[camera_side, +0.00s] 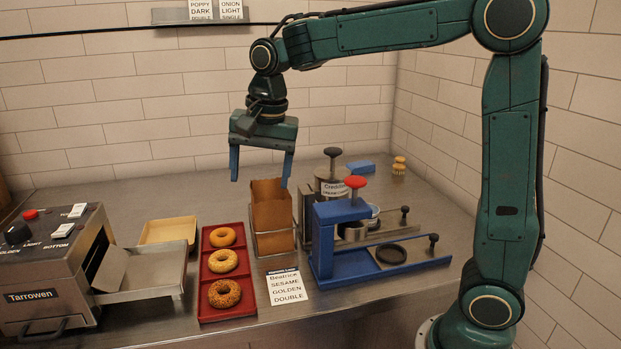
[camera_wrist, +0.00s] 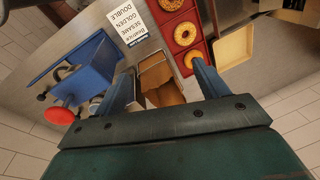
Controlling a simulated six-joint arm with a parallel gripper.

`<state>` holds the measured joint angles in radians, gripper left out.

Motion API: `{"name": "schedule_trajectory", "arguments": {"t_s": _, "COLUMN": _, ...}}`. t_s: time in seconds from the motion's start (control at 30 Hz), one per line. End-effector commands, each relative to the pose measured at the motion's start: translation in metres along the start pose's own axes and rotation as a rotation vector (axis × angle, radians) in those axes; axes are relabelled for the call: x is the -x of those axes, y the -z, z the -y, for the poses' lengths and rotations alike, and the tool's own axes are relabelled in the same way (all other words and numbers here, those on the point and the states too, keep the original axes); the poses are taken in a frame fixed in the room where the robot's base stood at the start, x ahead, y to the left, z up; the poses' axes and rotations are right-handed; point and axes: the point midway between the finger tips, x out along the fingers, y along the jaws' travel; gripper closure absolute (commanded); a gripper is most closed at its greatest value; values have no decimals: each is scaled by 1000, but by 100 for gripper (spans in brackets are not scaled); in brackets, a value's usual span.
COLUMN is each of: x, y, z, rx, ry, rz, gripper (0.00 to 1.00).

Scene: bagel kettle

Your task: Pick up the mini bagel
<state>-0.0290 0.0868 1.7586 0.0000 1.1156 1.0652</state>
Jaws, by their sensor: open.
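Three mini bagels lie in a red tray (camera_side: 203,307) with separate compartments: a plain golden one (camera_side: 222,237) at the back, a pale speckled one (camera_side: 223,261) in the middle, and a darker, heavily seeded one (camera_side: 224,294) at the front. The wrist view shows the seeded bagel (camera_wrist: 171,4), the speckled bagel (camera_wrist: 185,34) and the plain bagel, partly behind a finger. My gripper (camera_side: 262,180) is open and empty, high above the counter, behind and right of the tray. Its blue fingers point down. The wrist view shows both fingers (camera_wrist: 168,85) apart.
An order card (camera_side: 287,287) reads Beatrice, sesame, golden, double. A brown paper bag (camera_side: 272,215) stands in a wire holder under my gripper. A blue press (camera_side: 345,240) with a red knob is to the right. A toaster (camera_side: 55,275) and a cream tray (camera_side: 168,230) are left.

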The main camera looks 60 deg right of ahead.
Motion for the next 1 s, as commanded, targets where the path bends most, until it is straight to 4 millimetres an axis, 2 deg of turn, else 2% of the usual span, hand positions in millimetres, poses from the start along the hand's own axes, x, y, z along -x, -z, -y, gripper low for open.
{"name": "schedule_trajectory", "arguments": {"t_s": 0.2, "x": -32, "y": 18, "z": 38, "rx": -199, "ry": -58, "rz": 26, "gripper": 27}}
{"name": "schedule_trajectory", "arguments": {"t_s": 0.5, "x": -84, "y": 36, "z": 79, "rx": -466, "ry": -139, "rz": 39, "gripper": 27}}
{"name": "schedule_trajectory", "arguments": {"t_s": 0.73, "x": -108, "y": 42, "z": 94, "rx": -586, "ry": -175, "rz": 38, "gripper": 27}}
{"name": "schedule_trajectory", "arguments": {"t_s": 1.0, "x": -113, "y": 43, "z": 96, "rx": -607, "ry": -180, "rz": 37, "gripper": 27}}
